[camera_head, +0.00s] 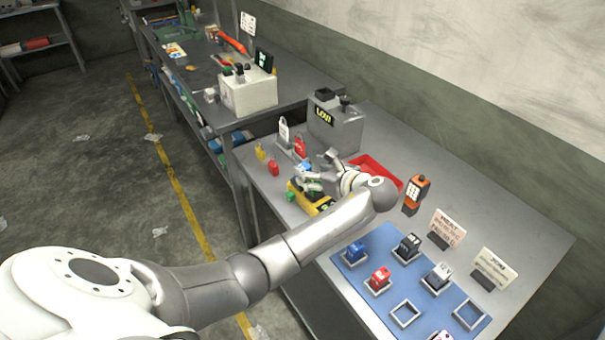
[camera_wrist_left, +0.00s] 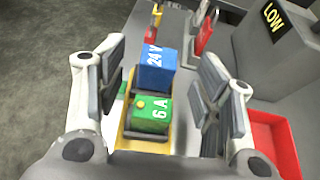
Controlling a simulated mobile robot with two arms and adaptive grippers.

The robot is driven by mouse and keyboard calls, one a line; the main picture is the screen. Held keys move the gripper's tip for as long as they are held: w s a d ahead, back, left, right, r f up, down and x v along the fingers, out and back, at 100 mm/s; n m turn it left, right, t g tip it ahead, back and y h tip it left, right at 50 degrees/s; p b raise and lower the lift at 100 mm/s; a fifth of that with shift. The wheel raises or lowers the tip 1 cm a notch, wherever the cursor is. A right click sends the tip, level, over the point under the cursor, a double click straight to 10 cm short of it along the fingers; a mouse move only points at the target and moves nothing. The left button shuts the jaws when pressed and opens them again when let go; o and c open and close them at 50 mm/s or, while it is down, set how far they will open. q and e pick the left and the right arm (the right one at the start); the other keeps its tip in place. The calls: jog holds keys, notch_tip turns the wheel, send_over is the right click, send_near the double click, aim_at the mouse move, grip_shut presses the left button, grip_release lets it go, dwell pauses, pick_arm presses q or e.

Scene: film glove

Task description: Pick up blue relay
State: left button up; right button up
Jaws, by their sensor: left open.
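A blue relay marked "24V" (camera_wrist_left: 157,72) stands behind a green block marked "6A" (camera_wrist_left: 150,116) in a yellow holder (camera_wrist_left: 126,143). In the head view the blue relay (camera_head: 306,166) is partly hidden by my gripper, above the yellow holder (camera_head: 320,206). My left gripper (camera_head: 322,178) is open; in the wrist view its fingers (camera_wrist_left: 160,60) stand apart on either side of the blue relay, with nothing gripped. Another blue block (camera_head: 355,251) sits on the blue mat (camera_head: 348,279). My right gripper is not in view.
A red tray (camera_head: 385,172) lies right of the gripper, and a grey box marked "LOW" (camera_head: 335,127) stands behind. An orange remote (camera_head: 415,194), signs and several relays occupy the right side.

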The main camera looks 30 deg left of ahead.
aim_at(303, 167)
pick_arm(q)
jog(key=p+x, duration=0.1)
jog(key=x, duration=0.4)
jog(key=shift+f, duration=0.2)
jog(key=c, duration=1.1)
